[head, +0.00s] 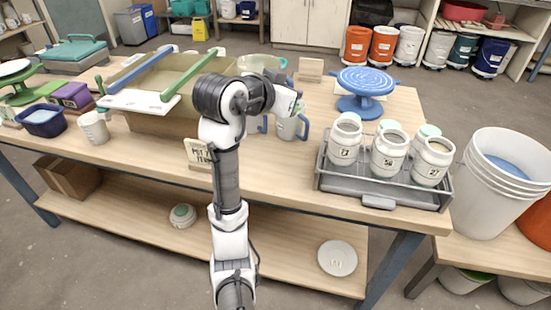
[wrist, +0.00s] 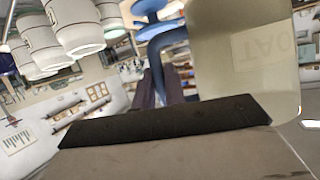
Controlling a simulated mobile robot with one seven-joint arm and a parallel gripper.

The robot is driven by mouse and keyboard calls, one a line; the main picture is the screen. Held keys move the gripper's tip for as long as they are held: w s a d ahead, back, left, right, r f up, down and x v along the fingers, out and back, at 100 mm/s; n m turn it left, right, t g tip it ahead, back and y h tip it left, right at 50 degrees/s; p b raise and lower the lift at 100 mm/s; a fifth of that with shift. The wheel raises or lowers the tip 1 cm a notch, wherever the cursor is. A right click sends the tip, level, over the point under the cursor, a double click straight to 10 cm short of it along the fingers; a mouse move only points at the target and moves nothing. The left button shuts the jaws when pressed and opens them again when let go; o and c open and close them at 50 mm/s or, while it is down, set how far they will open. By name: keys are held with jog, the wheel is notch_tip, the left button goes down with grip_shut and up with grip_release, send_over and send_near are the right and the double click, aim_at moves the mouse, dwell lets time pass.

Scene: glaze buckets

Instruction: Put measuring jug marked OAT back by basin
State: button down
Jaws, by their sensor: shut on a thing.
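A pale translucent measuring jug (wrist: 250,55) fills the upper right of the wrist view, with OAT on it appearing inverted. In the head view a pale jug (head: 287,129) with a blue handle is directly below my gripper (head: 296,107), over the middle of the table. My gripper's dark fingers (wrist: 164,88) are shut on the jug's blue part, seemingly its handle; the exact contact is partly hidden. A large beige basin (head: 150,124) stands to the left of my arm, with blue and green bars and a white board across its top. The jug is right of the basin and apart from it.
A grey tray (head: 335,180) with several white jars stands at the right. A blue turntable (head: 362,105) is behind it. A small sign (head: 198,153) stands in front of the basin. Another clear jug (head: 262,63) is behind my arm.

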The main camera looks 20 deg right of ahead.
notch_tip(320, 180, down, 18)
jog(key=shift+f, duration=0.25)
dwell(0.3)
jog(key=shift+f, duration=0.2)
jog(key=c, duration=1.5)
grip_release()
jog(key=shift+o, duration=0.2)
